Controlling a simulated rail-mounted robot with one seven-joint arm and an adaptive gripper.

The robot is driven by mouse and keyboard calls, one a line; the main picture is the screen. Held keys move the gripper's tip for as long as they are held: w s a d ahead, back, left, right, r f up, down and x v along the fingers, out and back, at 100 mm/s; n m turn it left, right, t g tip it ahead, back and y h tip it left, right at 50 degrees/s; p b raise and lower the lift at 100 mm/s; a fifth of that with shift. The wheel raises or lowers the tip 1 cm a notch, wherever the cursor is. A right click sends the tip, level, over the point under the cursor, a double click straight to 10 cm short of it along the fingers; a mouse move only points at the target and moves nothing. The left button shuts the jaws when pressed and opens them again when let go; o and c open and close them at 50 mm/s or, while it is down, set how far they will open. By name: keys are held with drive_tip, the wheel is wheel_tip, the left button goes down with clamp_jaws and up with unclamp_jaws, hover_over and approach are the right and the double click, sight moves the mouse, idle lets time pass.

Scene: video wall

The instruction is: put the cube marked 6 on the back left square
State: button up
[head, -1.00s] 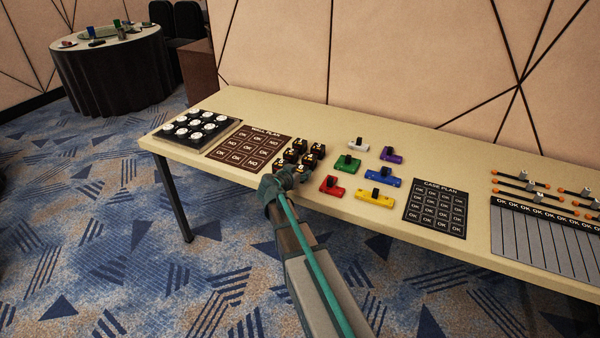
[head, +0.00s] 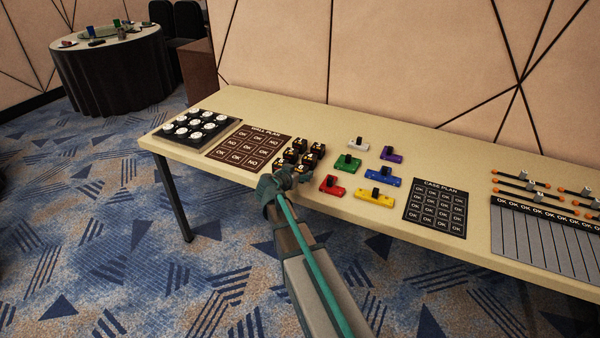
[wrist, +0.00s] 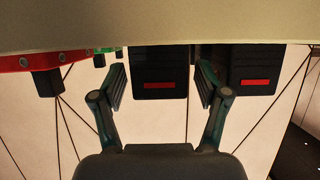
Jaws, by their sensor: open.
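Several small black cubes with pale marks on top (head: 301,168) stand in a cluster on the table in the head view. The marks are too small to read surely, so I cannot tell which is 6. My gripper (head: 284,178) is at the near side of the cluster. In the wrist view, which looks upside down, my open gripper (wrist: 161,80) has one finger on each side of a black cube with a red stripe (wrist: 160,72), with small gaps showing. A second striped cube (wrist: 248,72) is just right of the right finger. The dark WALL PLAN board (head: 250,148) of squares lies left of the cubes.
A tray of white round pieces (head: 158,139) is at the table's left end. Coloured blocks with black knobs (head: 375,198) are right of the cubes, one red block (wrist: 22,63) near my left finger in the wrist view. A CASE PLAN board (head: 435,208) lies farther right.

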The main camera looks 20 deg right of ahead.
drive_tip(key=b+v, duration=0.1)
drive_tip(key=v, duration=1)
drive_tip(key=s+a+f+n+g+y, duration=0.1)
drive_tip(key=s+f+n+g+y, duration=0.15)
drive_tip(key=s+f, duration=0.65)
drive_tip(key=s+a+f+n+g+y, duration=0.1)
drive_tip(key=s+a+f+g, duration=0.3)
drive_tip(key=f, duration=0.9)
drive_tip(key=s+d+f+n+g+y, duration=0.1)
drive_tip(key=s+f+n+y, duration=0.1)
drive_tip(key=s+f, duration=0.7)
drive_tip(key=s+a+f+n+g+y, duration=0.1)
drive_tip(key=s+a+f+g, duration=0.1)
drive_tip(key=s, duration=0.7)
drive_tip(key=s+a+f+n+g+y, duration=0.2)
drive_tip(key=s+a+f+g, duration=0.1)
drive_tip(key=s+f, duration=0.4)
drive_tip(key=s+a+f+n+g+y, duration=0.2)
drive_tip(key=s+a+f, duration=0.2)
drive_tip(key=s, duration=0.8)
drive_tip(key=shift+a+f+g, duration=0.35)
drive_tip(key=shift+a+f, duration=0.05)
drive_tip(key=shift+f, duration=0.3)
drive_tip(key=shift+s, duration=0.1)
drive_tip(key=shift+o, duration=0.5)
wheel_tip(320, 180, up, 7)
drive_tip(key=p, duration=0.7)
